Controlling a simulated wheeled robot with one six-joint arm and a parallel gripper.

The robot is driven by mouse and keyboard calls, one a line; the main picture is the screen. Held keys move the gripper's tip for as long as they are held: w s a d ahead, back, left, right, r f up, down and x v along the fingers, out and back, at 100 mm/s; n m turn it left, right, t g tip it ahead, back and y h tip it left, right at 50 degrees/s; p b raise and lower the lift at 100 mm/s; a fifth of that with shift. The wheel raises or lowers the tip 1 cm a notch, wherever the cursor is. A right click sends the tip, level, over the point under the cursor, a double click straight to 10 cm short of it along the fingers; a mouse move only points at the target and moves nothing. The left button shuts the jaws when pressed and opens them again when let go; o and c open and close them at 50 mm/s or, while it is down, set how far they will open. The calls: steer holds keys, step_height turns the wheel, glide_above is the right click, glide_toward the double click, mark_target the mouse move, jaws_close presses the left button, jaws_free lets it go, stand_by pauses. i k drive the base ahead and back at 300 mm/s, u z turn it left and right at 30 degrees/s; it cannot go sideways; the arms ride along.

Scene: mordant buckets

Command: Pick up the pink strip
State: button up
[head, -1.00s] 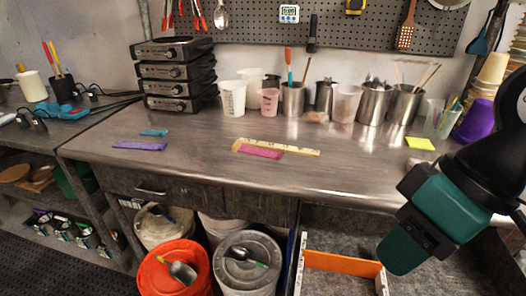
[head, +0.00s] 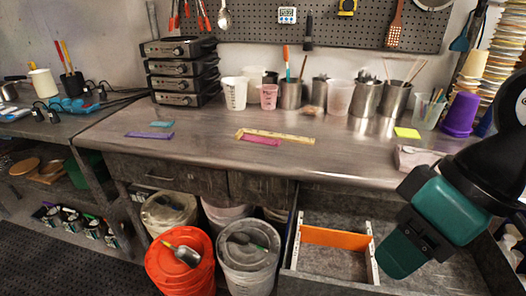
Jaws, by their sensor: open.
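The pink strip (head: 261,140) lies flat on the grey metal worktop (head: 330,165), near the middle of the view. It lies along the front side of a yellow L-shaped ruler (head: 290,138), close to it or touching; I cannot tell which. My arm, with teal and black links, hangs at the right, well to the right of the strip and in front of the bench. No gripper fingers can be made out in the view.
A purple strip (head: 150,135) and a teal strip (head: 162,124) lie left on the worktop. Jugs and metal pots stand behind. A yellow note (head: 407,133) lies right. An open drawer (head: 330,262) with an orange divider (head: 336,238) juts out below, beside lidded buckets.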

mark_target(268, 141)
steer(key=k, duration=1)
steer(key=u, duration=0.7)
steer(key=i, duration=0.6)
steer(key=u, duration=0.85)
steer(key=i, duration=0.75)
steer(key=z, duration=0.75)
steer(key=i, duration=0.7)
steer(key=z, duration=0.8)
